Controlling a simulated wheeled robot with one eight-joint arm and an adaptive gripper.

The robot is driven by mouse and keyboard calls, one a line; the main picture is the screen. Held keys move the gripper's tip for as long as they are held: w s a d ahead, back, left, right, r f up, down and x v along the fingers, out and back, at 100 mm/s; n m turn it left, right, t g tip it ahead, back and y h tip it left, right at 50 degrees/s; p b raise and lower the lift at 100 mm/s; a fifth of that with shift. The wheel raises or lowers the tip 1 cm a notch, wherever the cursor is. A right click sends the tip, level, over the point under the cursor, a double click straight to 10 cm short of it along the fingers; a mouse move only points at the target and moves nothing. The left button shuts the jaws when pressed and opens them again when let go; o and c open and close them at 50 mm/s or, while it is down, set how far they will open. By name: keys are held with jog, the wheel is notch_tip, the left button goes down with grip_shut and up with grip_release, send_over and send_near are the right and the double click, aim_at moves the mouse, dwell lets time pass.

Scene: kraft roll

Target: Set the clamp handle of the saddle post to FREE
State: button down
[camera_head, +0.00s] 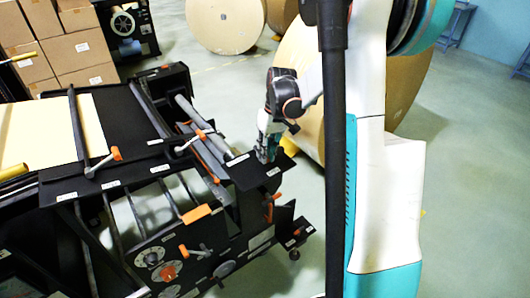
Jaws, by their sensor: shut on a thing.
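My gripper (266,155) points down at the right end of the black machine, just over a black plate (246,178) with small white labels. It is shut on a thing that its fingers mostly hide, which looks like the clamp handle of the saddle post. The post and the FREE marking cannot be made out, as the labels are too small to read.
Other orange handles stand on the machine: one at the left (116,153), one in the middle (200,135), one on the front (196,213) and one below the plate (269,199). A large kraft roll (400,75) stands behind my arm. Cardboard boxes (72,48) are stacked at back left.

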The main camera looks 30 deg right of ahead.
jog(key=shift+d+n, duration=0.1)
jog(key=shift+n, duration=0.5)
jog(key=c, duration=1.5)
grip_release()
jog(key=shift+w, duration=0.1)
jog(key=shift+c, duration=0.2)
notch_tip(320, 180, up, 12)
jog(key=d, duration=0.2)
jog(key=shift+d, duration=0.2)
jog(key=shift+f, duration=0.1)
